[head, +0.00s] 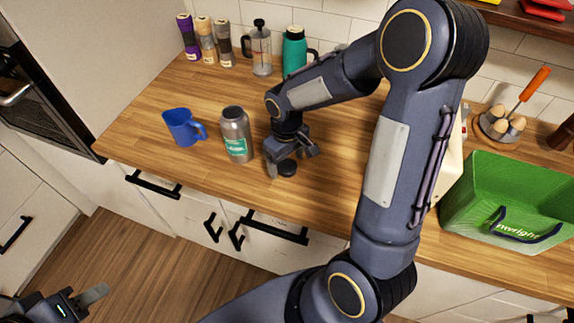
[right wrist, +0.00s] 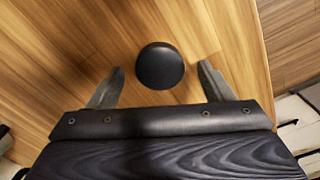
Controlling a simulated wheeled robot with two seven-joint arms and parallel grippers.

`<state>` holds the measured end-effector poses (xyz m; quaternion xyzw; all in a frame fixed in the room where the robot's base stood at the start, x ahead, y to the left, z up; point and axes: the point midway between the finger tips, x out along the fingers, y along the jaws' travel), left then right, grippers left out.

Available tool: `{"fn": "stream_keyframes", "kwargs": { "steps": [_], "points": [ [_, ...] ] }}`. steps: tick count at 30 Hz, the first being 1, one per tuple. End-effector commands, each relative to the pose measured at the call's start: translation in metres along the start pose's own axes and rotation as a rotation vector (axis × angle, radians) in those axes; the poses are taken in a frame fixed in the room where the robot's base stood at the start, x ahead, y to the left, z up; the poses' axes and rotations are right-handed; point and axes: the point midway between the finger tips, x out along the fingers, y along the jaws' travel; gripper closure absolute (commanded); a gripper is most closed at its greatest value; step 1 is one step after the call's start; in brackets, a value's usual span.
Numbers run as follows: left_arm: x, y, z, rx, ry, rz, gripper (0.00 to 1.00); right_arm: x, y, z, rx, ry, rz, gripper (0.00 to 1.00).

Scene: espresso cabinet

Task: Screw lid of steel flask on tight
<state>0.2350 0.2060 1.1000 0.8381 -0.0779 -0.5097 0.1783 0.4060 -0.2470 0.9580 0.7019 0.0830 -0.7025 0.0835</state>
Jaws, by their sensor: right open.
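The steel flask (head: 237,148) stands upright on the wooden counter, with a green label on its side and a dark round top. The black round lid (head: 287,168) lies on the counter to its right; it also shows in the right wrist view (right wrist: 160,66). My right gripper (head: 291,161) is open over the lid, which shows between its fingertips (right wrist: 161,70) with gaps on both sides. The flask is outside the right wrist view. My left gripper (head: 92,296) is low at the bottom left, away from the counter, and its opening is unclear.
A blue mug (head: 181,127) stands left of the flask. A French press (head: 261,52), a teal bottle (head: 294,50) and several jars (head: 206,40) stand at the back. A green crate (head: 490,212) is at the right. The counter's front edge is close to the lid.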

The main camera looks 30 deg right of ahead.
Motion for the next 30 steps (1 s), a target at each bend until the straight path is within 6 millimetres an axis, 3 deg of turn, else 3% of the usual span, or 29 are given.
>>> {"fn": "stream_keyframes", "kwargs": {
  "steps": [12, 23, 30],
  "points": [
    [-0.0003, 0.0002, -0.0001, 0.000, 0.000, 0.000, 0.64, 0.0066, 0.0000, 0.0002, 0.001, 0.000, -0.001, 0.26],
    [-0.0003, 0.0002, -0.0001, 0.000, 0.000, 0.000, 0.64, 0.0063, 0.0000, 0.0001, 0.001, 0.001, -0.001, 0.72],
    [-0.0003, 0.0002, -0.0001, 0.000, 0.000, 0.000, 0.64, 0.0059, 0.0000, 0.0000, 0.001, 0.001, -0.001, 0.74]
  ]
}}
